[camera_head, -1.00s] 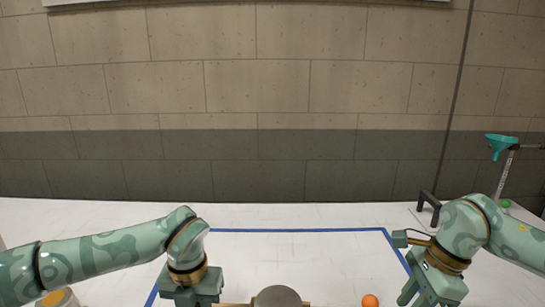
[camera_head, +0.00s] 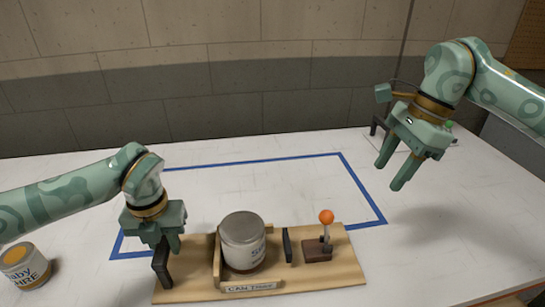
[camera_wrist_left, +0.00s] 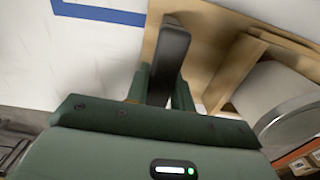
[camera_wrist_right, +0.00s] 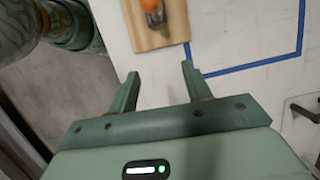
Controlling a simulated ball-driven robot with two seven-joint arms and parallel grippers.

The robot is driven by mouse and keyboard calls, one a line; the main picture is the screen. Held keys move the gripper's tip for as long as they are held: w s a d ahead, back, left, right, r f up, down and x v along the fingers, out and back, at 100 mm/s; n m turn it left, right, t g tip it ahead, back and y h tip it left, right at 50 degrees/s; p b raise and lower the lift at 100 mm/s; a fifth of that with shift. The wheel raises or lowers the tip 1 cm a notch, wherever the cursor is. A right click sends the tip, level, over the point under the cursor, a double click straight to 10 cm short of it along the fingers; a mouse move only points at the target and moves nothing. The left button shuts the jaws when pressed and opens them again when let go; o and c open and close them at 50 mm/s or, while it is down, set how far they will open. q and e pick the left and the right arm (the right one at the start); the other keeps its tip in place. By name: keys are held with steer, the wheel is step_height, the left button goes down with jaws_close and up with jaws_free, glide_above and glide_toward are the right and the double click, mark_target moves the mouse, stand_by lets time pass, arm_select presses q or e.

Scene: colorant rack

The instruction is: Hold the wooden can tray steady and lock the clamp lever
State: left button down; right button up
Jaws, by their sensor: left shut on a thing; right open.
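The wooden can tray (camera_head: 190,287) lies at the front of the table, with a grey-lidded can (camera_head: 243,243) upright between wooden stops. The clamp lever (camera_head: 326,228) has an orange ball knob and stands roughly upright on a brown base at the tray's right side. My left gripper (camera_head: 168,248) is shut on the black handle (camera_head: 161,264) at the tray's left end; the left wrist view shows the handle (camera_wrist_left: 167,62) between the fingers. My right gripper (camera_head: 390,172) is open and empty, above the table to the right of and behind the lever. The orange knob (camera_wrist_right: 150,5) shows at the right wrist view's top edge.
A blue tape outline (camera_head: 345,170) marks the table behind the tray. A labelled can with a yellow-orange top (camera_head: 25,267) stands at the far left. A black-handled item (camera_head: 376,125) is behind my right gripper. The table right of the tray is clear.

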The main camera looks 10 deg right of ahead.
steer(key=a+r, duration=0.1)
steer(key=a, duration=0.4)
steer(key=m+h, duration=0.3)
steer(key=m, duration=0.8)
glide_toward(328, 211)
steer(key=shift+g, duration=0.3)
steer(key=f, duration=1.1)
steer(key=shift+a+f, duration=0.25)
steer(key=shift+f, duration=0.1)
steer(key=shift+c, duration=0.3)
jaws_close()
